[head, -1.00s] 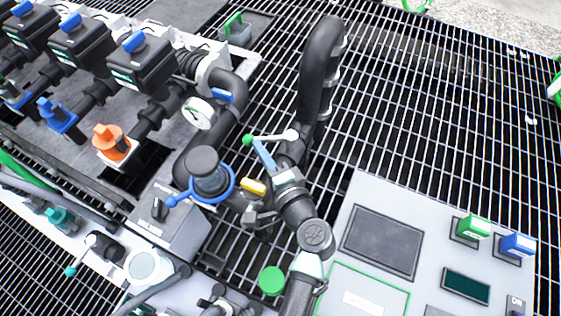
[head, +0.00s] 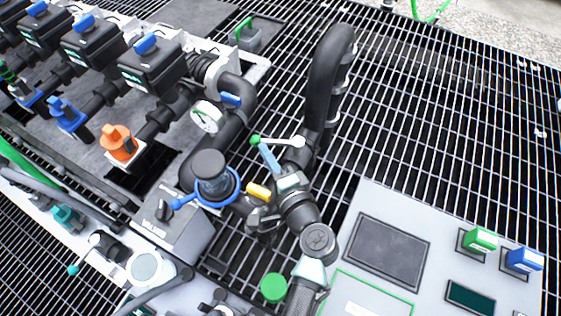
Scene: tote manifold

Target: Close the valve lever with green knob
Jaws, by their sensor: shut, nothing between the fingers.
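The valve lever (head: 278,141) is a slim whitish bar near the middle of the head view. A small green knob (head: 256,140) sits at its left end. Its right end is a round white hub, at the lower end of a thick black bent pipe (head: 331,75). The lever points left, across the pipe run.
A second lever with a teal knob (head: 73,270) is far left. A grey control panel (head: 405,215) stands lower right. Open grating (head: 440,120) lies right of the pipe.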

